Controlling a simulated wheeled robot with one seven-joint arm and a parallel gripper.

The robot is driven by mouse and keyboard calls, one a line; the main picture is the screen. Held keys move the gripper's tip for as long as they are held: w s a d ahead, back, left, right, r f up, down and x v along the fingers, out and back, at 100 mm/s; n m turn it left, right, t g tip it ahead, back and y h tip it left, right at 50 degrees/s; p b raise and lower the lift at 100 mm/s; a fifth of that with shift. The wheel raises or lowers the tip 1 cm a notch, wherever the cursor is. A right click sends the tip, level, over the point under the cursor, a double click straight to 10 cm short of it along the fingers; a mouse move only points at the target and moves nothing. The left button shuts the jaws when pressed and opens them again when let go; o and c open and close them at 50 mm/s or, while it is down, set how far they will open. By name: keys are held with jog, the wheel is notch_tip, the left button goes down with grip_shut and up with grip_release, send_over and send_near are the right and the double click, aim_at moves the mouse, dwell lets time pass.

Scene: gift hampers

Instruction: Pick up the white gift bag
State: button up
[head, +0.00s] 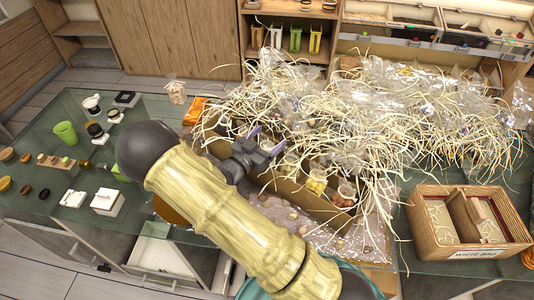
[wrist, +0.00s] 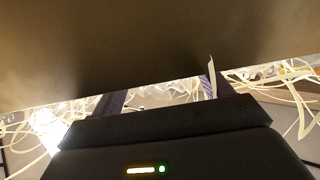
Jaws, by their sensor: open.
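No clearly recognisable white gift bag shows in either view. A wooden two-compartment box (head: 466,222) at the right has a label that seems to read "WHITE BAG"; pale flat items lie inside it. My gripper (head: 266,140) is open above the long brown carton in the middle of the head view, its purple-tipped fingers among pale shredded strands. In the wrist view my gripper (wrist: 160,92) has its fingers apart, partly hidden by a broad brown surface (wrist: 150,45) close to the camera. I cannot tell whether anything lies between the fingers.
Clear-wrapped bundles and pale strands (head: 370,110) cover the middle and right of the glass counter. Jars (head: 344,194) stand in the carton (head: 315,208). A green cup (head: 66,133), small dishes and white boxes (head: 107,202) sit at left. Shelves stand behind.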

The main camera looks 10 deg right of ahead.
dwell(0.5)
jog(key=c, duration=1.3)
notch_tip(320, 180, up, 10)
jog(key=shift+r+b, duration=0.1)
jog(key=shift+b, duration=0.35)
